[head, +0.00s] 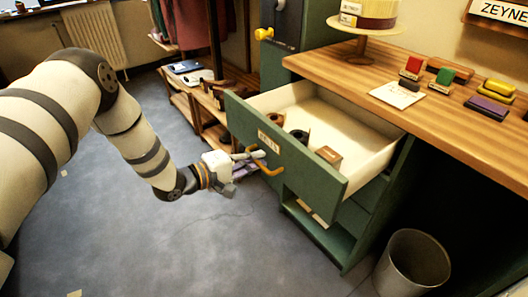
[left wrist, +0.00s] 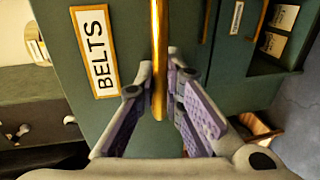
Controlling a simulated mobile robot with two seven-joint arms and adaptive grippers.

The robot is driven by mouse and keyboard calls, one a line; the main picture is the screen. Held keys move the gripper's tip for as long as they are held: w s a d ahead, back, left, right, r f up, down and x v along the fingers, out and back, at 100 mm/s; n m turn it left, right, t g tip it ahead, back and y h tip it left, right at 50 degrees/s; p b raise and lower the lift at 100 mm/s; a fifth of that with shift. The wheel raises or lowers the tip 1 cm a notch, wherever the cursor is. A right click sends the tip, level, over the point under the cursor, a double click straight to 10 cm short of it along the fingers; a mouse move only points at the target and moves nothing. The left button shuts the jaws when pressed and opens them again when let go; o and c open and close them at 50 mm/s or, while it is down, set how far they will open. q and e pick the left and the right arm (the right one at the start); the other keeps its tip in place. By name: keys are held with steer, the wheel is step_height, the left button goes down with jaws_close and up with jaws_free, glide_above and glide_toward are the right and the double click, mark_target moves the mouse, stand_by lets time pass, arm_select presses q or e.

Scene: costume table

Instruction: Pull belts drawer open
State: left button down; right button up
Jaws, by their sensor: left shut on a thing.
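The belts drawer (head: 300,163) is green-fronted and stands pulled well out of the green cabinet in the head view. My left gripper (head: 252,157) is at the drawer front, shut on the brass handle (head: 267,169). In the left wrist view the handle (left wrist: 158,50) runs between the purple-padded fingers. My right gripper is not in view.
A metal bin (head: 413,264) stands at the lower right. A low wooden shelf (head: 180,97) is behind the drawer. The grey floor in front is clear.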

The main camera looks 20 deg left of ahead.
arm_select(q)
steer(key=shift+f+p+v, duration=0.15)
steer(key=shift+v, duration=0.6)
steer(key=shift+f+p+v, duration=0.15)
steer(key=shift+v, duration=0.55)
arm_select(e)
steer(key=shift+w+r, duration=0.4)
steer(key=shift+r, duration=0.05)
arm_select(q)
steer(key=shift+s, duration=0.1)
steer(key=c, duration=1.7)
jaws_free()
steer(key=shift+a, duration=0.1)
steer(key=v, duration=1.2)
steer(key=shift+r, duration=0.1)
